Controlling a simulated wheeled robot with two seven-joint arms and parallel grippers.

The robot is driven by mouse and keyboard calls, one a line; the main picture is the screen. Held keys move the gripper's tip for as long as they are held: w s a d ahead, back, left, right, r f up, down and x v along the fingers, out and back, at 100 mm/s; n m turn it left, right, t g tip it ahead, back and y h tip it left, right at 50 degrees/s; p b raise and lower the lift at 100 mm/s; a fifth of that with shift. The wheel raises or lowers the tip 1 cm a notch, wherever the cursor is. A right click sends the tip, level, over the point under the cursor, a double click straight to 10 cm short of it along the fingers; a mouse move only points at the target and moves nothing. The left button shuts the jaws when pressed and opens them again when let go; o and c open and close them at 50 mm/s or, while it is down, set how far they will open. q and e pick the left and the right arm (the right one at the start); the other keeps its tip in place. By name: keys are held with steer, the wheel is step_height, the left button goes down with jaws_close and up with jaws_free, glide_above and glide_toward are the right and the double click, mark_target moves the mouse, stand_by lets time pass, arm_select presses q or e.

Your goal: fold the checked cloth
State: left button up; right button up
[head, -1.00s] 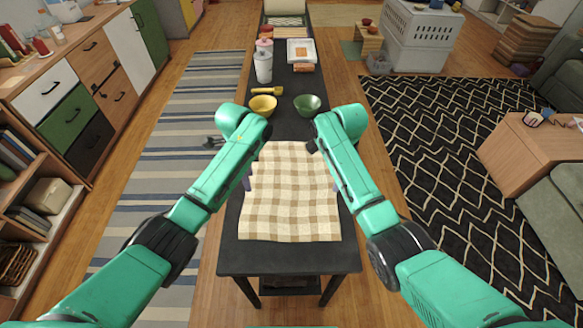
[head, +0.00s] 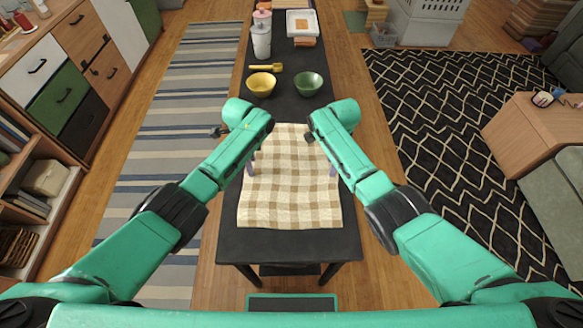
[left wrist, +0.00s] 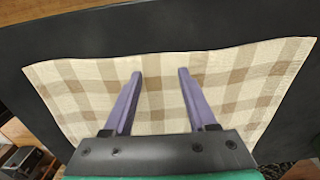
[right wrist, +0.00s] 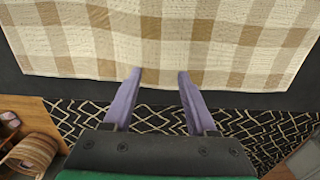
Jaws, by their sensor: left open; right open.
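The checked cloth (head: 290,190) is cream and tan and lies spread out, slightly wavy, on the near part of the black table (head: 285,245). In the head view my left gripper (head: 251,166) is at the cloth's left edge and mostly hidden behind its arm. In the left wrist view its purple fingers (left wrist: 158,72) are apart over the cloth (left wrist: 225,85), with nothing between them. My right gripper (head: 333,170) is at the cloth's right edge. In the right wrist view its fingers (right wrist: 160,72) are apart at the cloth's border (right wrist: 215,55), empty.
A yellow bowl (head: 261,84) and a green bowl (head: 308,84) stand on the table beyond the cloth. A yellow utensil (head: 266,68), a white canister (head: 261,42) and a tray (head: 301,24) are farther back. A black strip of table is bare in front of the cloth.

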arm_select(q)
steer(key=shift+f, duration=0.2)
arm_select(e)
steer(key=shift+f, duration=0.2)
arm_select(q)
jaws_close()
arm_select(e)
jaws_close()
